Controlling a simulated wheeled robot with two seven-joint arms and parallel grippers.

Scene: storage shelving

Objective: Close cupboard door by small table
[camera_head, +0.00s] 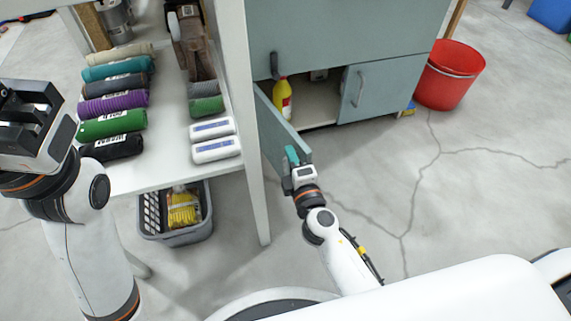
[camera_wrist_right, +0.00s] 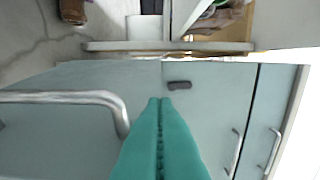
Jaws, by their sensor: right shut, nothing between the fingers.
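The grey-blue cupboard (camera_head: 350,35) stands at the back. Its left lower door (camera_head: 284,135) is swung open toward me beside the small white table's leg, and part of the inside shows. The right lower door (camera_head: 380,90) is shut. My right gripper (camera_head: 291,156), with teal fingers, is at the free edge of the open door. The fingers (camera_wrist_right: 160,103) are closed together and empty. In the right wrist view they point at a grey-blue panel (camera_wrist_right: 90,75), with a silver bar handle (camera_wrist_right: 75,98) at left. I cannot tell whether they touch the door. My left gripper (camera_head: 35,115) is at the far left; its jaws are unclear.
The small white table (camera_head: 170,165) holds several coloured rolls and two white packs. A grey basket (camera_head: 178,235) stands under it. A yellow bottle (camera_head: 282,98) stands in the open cupboard. A red bucket (camera_head: 448,80) is to the right. The floor in front of the cupboard is clear.

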